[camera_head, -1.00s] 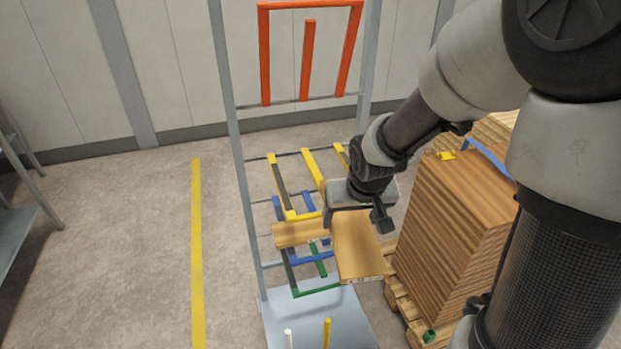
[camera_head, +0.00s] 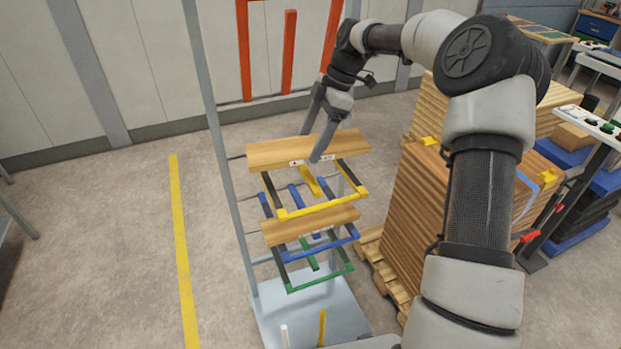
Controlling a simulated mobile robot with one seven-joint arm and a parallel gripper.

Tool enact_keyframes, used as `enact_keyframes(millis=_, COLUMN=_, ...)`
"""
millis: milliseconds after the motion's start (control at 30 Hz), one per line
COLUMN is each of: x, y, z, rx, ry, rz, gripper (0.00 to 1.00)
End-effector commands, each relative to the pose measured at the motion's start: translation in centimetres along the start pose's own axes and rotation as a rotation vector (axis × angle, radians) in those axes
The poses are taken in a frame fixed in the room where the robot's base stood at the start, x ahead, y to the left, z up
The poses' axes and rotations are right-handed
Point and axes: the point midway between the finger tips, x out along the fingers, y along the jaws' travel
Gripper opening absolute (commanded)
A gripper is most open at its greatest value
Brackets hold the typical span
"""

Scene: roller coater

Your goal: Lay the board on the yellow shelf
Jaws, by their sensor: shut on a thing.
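The wooden board (camera_head: 270,154) is long, pale and roughly level, spanning the rack from left to right. My gripper (camera_head: 312,148) is shut on it near its middle, reaching down from above and behind. The board is over the rear part of the yellow shelf (camera_head: 323,205), whose front bar, right arm and middle bar show in front of it. I cannot tell whether the board touches the shelf. The rear ends of the shelf's arms are hidden by the board.
Another board (camera_head: 310,225) lies on the blue shelf (camera_head: 320,244) below, with a green shelf (camera_head: 320,280) under that. Red bars (camera_head: 290,50) stand upright above. A stack of boards on a pallet (camera_head: 415,220) is close on the right. The floor on the left is free.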

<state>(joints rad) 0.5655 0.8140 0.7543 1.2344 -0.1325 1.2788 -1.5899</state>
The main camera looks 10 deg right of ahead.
Motion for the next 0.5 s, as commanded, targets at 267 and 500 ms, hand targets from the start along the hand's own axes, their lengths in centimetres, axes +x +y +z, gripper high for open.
enact_keyframes(millis=267, x=0.1, y=0.4, z=0.9, rx=-0.114, ry=0.001, rz=-0.049, gripper=0.42)
enact_keyframes(millis=500, x=4.0, y=0.4, z=2.5, rx=-0.115, ry=0.001, rz=-0.049, gripper=0.42)
